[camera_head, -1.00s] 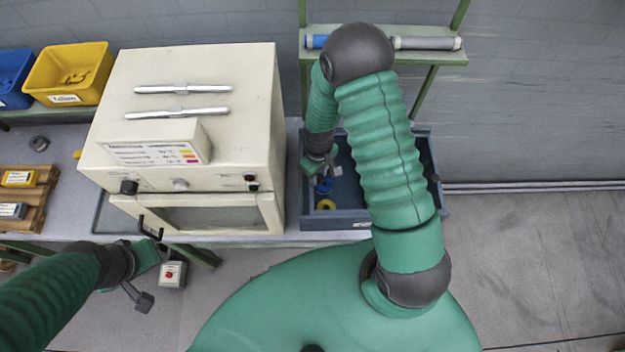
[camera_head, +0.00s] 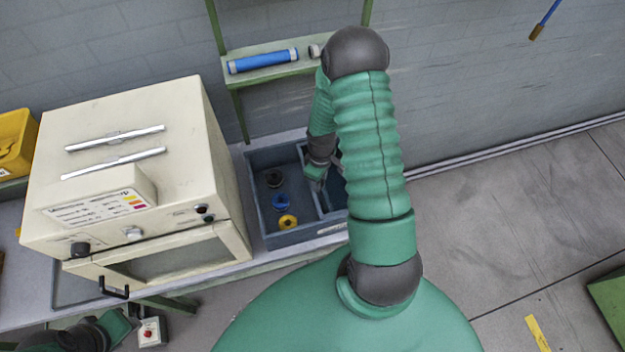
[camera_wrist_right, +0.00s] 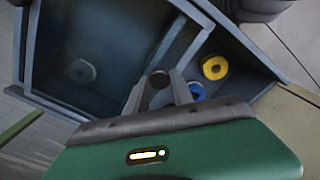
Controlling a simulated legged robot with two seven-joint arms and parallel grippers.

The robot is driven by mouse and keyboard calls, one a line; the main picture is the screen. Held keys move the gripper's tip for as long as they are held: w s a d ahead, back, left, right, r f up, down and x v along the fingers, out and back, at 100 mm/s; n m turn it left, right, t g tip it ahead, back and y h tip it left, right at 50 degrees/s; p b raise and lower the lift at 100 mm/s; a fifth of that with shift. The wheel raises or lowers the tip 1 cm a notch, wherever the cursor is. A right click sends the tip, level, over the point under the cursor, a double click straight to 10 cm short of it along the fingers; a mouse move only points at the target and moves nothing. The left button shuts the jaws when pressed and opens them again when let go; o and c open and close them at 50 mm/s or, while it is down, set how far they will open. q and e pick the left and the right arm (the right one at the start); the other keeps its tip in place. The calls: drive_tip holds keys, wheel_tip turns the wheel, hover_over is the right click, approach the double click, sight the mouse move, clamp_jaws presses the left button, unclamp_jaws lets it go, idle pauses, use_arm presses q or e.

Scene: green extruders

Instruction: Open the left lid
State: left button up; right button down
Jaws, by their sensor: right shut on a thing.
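The cream machine (camera_head: 125,140) stands at left with two silver bars on its top and a front windowed door (camera_head: 165,258) that looks shut, with a dark handle (camera_head: 112,293). I cannot tell which part is the left lid. My right gripper (camera_head: 318,176) is over the divider of the blue-grey bin (camera_head: 262,240). In the right wrist view the right gripper (camera_wrist_right: 160,92) is shut on a dark round thing (camera_wrist_right: 160,80), partly hidden by the fingers. My left gripper (camera_head: 118,328) is at the bottom left, below the door handle, its fingers unclear.
The bin's left compartment holds a black spool (camera_head: 274,178), a blue spool (camera_head: 280,201) and a yellow spool (camera_head: 288,222). In the right wrist view a pale spool (camera_wrist_right: 81,71) lies in the other compartment. A red-button box (camera_head: 150,332) is below the machine. A shelf (camera_head: 262,76) holds a blue tube.

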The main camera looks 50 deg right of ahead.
drive_tip(key=c, duration=1.5)
unclamp_jaws()
drive_tip(key=shift+s+d, duration=0.4)
drive_tip(key=shift+s, duration=0.1)
drive_tip(key=shift+c, duration=0.2)
drive_tip(key=shift+o, duration=1.3)
drive_tip(key=shift+s+d, duration=0.1)
drive_tip(key=shift+o, duration=0.9)
drive_tip(key=shift+s+d, duration=0.1)
drive_tip(key=shift+d, duration=0.1)
drive_tip(key=shift+s+d, duration=0.1)
drive_tip(key=shift+d, duration=0.2)
drive_tip(key=shift+w+a, duration=0.35)
drive_tip(key=shift+w, duration=0.05)
drive_tip(key=shift+a+r, duration=0.1)
drive_tip(key=shift+a, duration=0.15)
drive_tip(key=shift+d+r, duration=0.2)
drive_tip(key=shift+r, duration=0.25)
use_arm(q)
drive_tip(key=shift+s+d+f+b, duration=0.25)
drive_tip(key=shift+d+f+b, duration=0.2)
drive_tip(key=shift+b, duration=0.15)
drive_tip(key=shift+s+d+f+b, duration=0.2)
drive_tip(key=shift+d+f+b, duration=0.1)
drive_tip(key=shift+f+b, duration=0.25)
use_arm(e)
wheel_tip(320, 180, up, 16)
drive_tip(key=shift+w+f, duration=0.2)
drive_tip(key=shift+f, duration=0.05)
